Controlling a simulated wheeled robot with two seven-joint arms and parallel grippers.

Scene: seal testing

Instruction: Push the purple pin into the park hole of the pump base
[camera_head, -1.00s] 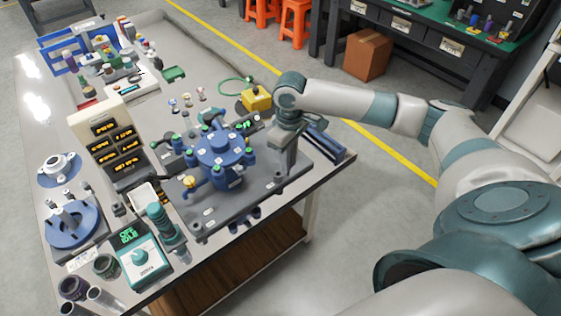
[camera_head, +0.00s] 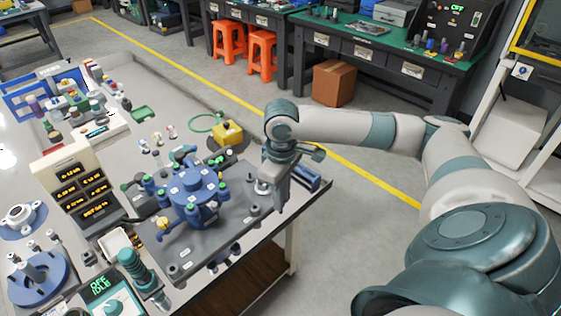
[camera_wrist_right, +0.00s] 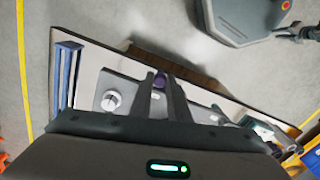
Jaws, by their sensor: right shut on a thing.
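The purple pin (camera_wrist_right: 159,81) shows as a small purple end between the fingertips of my right gripper (camera_wrist_right: 160,77) in the right wrist view. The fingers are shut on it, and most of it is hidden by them. In the head view my right gripper (camera_head: 280,205) points down at the right edge of the pump base (camera_head: 190,257), a grey plate carrying a blue pump (camera_head: 194,190). The pin cannot be made out there. The park hole cannot be made out, and whether the pin touches the plate cannot be told. My left gripper is out of view.
Blue rails (camera_head: 306,178) lie just right of the gripper. A yellow block (camera_head: 228,133) with a green loop stands behind the pump. A display unit (camera_head: 78,185) and a teal tester (camera_head: 110,297) stand left of the base. The floor beyond the table's right edge is clear.

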